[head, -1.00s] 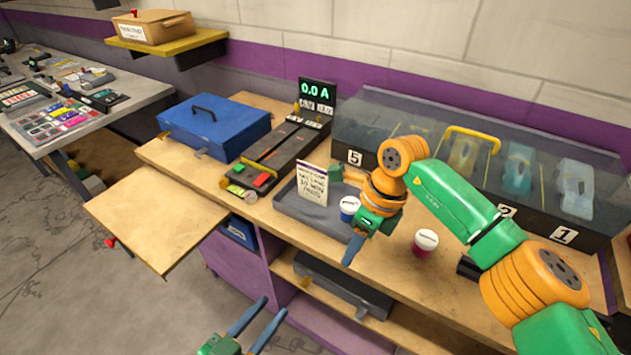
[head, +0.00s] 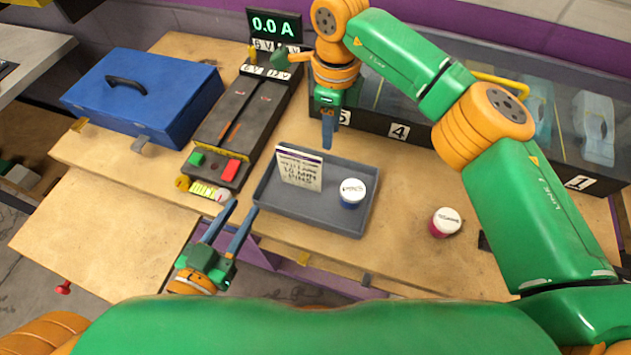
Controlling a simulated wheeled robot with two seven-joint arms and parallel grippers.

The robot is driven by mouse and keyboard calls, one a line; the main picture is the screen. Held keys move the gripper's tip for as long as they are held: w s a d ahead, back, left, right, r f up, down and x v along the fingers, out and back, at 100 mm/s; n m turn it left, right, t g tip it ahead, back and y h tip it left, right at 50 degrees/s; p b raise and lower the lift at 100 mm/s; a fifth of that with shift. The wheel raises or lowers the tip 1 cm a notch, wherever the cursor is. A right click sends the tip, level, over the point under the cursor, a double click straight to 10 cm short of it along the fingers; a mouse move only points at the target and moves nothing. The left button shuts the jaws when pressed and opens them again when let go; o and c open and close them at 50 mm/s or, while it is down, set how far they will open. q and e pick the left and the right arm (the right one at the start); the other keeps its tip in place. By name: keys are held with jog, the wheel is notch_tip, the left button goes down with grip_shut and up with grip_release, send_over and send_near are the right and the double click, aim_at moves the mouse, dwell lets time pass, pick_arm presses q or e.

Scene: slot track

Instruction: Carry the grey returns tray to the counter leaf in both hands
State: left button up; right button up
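The grey returns tray (head: 310,219) lies flat on the wooden workbench. It holds an upright printed card (head: 299,168) and a blue tub with a white lid (head: 352,192). My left gripper (head: 240,222) is open and empty, its blue fingers spread just left of the tray's near left corner, apart from it as far as I can see. My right gripper (head: 328,132) points down at the tray's far side; its fingers overlap in this view, so their gap is hidden. The counter leaf (head: 95,232) is the bare wooden panel at the left front.
A blue toolbox (head: 145,95) and a black power unit with a 0.0 A display (head: 273,24) stand left of and behind the tray. A pink tub (head: 445,222) stands right of it. A glass-fronted case with numbered bays (head: 399,131) runs behind.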

aim_at(266, 170)
pick_arm(q)
jog(key=shift+w+d, duration=0.1)
jog(key=x, duration=1.2)
jog(key=shift+f, duration=0.15)
pick_arm(e)
jog(key=f, duration=0.7)
jog(key=shift+w+a+f, duration=0.1)
jog(key=shift+w+f, duration=0.05)
jog(key=shift+w, duration=0.05)
pick_arm(q)
grip_shut()
pick_arm(e)
grip_shut()
